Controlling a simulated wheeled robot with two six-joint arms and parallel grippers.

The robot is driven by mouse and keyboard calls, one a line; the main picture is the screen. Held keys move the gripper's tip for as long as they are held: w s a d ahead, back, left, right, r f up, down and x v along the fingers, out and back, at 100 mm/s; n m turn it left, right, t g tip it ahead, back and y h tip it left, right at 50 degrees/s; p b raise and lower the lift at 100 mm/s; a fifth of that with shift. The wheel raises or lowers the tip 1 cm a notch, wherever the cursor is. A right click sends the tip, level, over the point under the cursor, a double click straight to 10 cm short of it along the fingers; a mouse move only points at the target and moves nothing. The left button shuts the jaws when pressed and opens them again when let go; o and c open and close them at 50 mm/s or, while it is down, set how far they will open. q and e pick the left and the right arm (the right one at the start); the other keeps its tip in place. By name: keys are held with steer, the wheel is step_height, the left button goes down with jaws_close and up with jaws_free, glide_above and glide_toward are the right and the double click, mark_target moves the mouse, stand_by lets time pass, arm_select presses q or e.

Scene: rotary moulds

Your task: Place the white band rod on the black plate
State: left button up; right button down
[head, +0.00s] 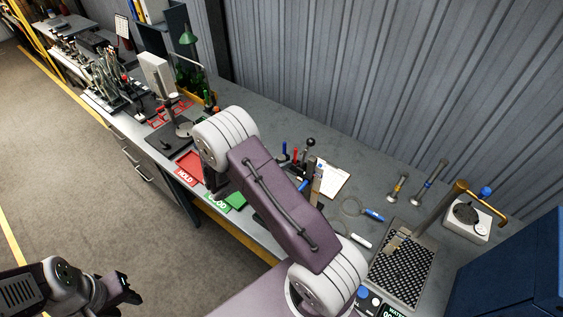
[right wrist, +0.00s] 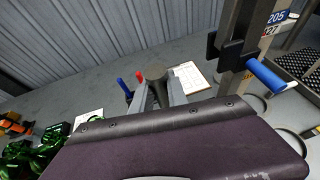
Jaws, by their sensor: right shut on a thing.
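In the right wrist view my right gripper (right wrist: 158,95) is shut on a rod with a dark, round top (right wrist: 155,72). No white band shows on it; its lower part is hidden. In the head view my own arm hides most of this gripper. A dark ball-topped rod (head: 309,143) shows just beyond the arm. A dark flat plate (head: 170,139) lies under a stand at the left; I cannot tell whether it is the black plate. My left gripper (head: 132,289) is at the lower left, away from the bench, its opening unclear.
A red HOLD plate (head: 189,168) and a green GOOD plate (head: 217,202) lie near the bench's front edge. Blue and red handles (right wrist: 125,87) stand close beside the right gripper. A clipboard (head: 331,181), a dotted tray (head: 405,268) and a white scale-like device (head: 467,217) are to the right.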

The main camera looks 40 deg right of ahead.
steer(key=shift+f, duration=0.15)
steer(key=c, duration=1.3)
jaws_free()
steer(key=shift+s, duration=0.1)
